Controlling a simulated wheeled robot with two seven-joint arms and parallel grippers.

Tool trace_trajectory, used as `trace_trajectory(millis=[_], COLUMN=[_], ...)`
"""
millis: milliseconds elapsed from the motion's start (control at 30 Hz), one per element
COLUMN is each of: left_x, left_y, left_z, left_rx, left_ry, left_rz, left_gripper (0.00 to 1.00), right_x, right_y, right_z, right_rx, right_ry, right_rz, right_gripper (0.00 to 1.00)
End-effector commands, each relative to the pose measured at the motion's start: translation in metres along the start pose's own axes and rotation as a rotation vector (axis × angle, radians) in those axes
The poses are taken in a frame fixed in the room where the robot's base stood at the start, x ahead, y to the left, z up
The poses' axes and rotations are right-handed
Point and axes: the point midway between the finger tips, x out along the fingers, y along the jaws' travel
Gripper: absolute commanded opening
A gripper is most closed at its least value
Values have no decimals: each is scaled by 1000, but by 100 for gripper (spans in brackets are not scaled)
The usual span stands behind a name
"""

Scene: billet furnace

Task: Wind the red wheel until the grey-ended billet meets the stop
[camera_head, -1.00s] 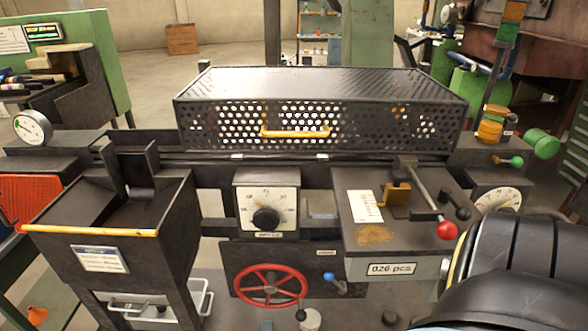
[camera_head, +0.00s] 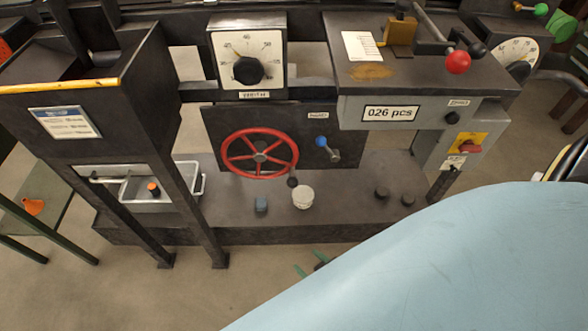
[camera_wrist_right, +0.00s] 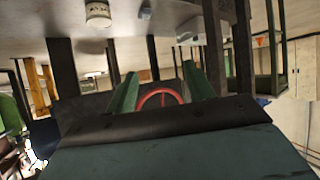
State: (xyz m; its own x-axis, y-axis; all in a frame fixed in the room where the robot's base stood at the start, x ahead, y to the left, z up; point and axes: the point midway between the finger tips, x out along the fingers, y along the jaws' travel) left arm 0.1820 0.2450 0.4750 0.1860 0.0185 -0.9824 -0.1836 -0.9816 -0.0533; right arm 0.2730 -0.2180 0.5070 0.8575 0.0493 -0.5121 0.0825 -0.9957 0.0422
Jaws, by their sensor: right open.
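The red wheel (camera_head: 260,153), a spoked handwheel with a dark crank knob (camera_head: 293,182) at its lower right rim, is on the dark front panel below the dial. My right gripper (camera_head: 311,265) shows only as small green fingertips below and to the right of the wheel, apart from it; my pale blue arm covers the rest. In the right wrist view the green fingers (camera_wrist_right: 159,72) are spread apart and empty, with the red wheel (camera_wrist_right: 160,98) seen beyond, partly hidden by my gripper body. The billet and the stop are not visible. My left gripper is not in view.
A blue-knobbed lever (camera_head: 322,142) sits right of the wheel. A dark bin stand with a yellow edge (camera_head: 60,86) is at left. A red-knobbed lever (camera_head: 458,62) is above right.

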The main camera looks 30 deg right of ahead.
Motion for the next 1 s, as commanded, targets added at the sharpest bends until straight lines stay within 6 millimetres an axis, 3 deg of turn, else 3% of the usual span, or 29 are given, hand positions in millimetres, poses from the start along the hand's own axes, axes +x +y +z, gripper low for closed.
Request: trace_trajectory(millis=[33,100,300,500,633,1000], left_x=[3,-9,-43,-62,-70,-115], left_y=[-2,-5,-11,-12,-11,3], left_z=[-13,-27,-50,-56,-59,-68], left_rx=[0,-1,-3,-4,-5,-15], left_ry=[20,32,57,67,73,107], left_rz=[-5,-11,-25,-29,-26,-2], left_gripper=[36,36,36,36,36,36], right_x=[13,18,15,9,17,79], right_y=[5,14,38,50,54,77], right_z=[-12,-39,-92,-112,-120,-155], right_rx=[15,33,83,108,112,111], right_ry=[97,213,441,521,530,529], right_rz=[36,90,231,297,304,301], right_gripper=[53,53,53,53,53,53])
